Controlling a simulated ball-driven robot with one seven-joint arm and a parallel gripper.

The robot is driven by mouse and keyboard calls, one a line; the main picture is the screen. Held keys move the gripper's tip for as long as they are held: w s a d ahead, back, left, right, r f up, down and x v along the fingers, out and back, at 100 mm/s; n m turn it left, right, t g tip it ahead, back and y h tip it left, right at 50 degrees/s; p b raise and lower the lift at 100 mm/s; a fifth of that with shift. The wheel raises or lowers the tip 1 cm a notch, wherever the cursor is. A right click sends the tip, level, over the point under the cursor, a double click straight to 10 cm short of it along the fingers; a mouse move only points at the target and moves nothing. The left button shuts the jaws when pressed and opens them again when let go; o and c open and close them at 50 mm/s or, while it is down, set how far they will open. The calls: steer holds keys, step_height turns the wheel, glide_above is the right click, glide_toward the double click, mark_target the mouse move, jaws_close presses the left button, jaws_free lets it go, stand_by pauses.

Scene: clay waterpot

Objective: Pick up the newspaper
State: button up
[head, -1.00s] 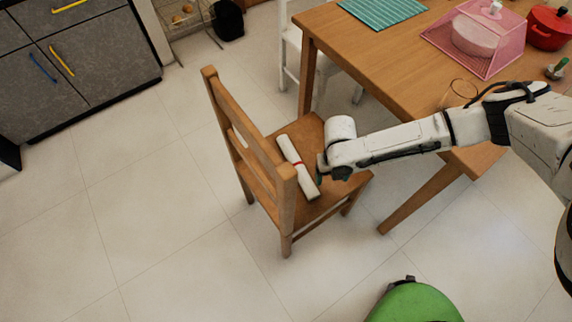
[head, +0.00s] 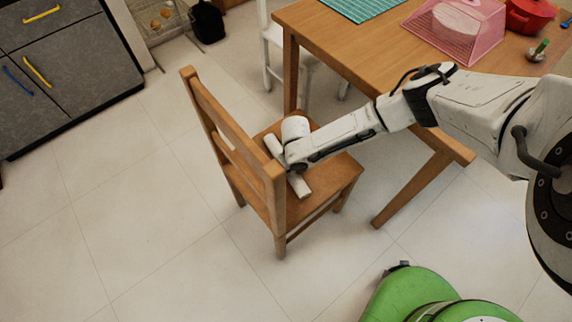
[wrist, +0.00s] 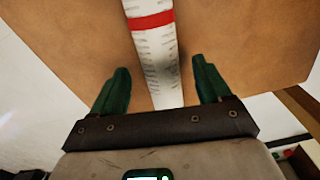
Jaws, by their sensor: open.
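The newspaper (head: 274,147) is a white roll lying on the seat of a wooden chair (head: 330,173). In the wrist view the newspaper (wrist: 157,55) shows print and a red band (wrist: 151,20). My gripper (wrist: 160,85) is open, with one green finger on each side of the roll's near end. The roll runs between the fingers with a gap on both sides, and neither finger is seen touching it. In the head view my wrist covers the middle of the newspaper and hides the fingertips.
The chair's backrest (head: 225,125) rises to the left of the newspaper. A wooden table (head: 375,62) stands at the right, with a pink mesh cover (head: 455,38) and a red pot (head: 530,14) on it. The floor left of the chair is clear.

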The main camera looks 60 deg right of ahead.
steer(key=shift+f, duration=1.35)
steer(key=shift+c, duration=0.2)
steer(key=c, duration=1.2)
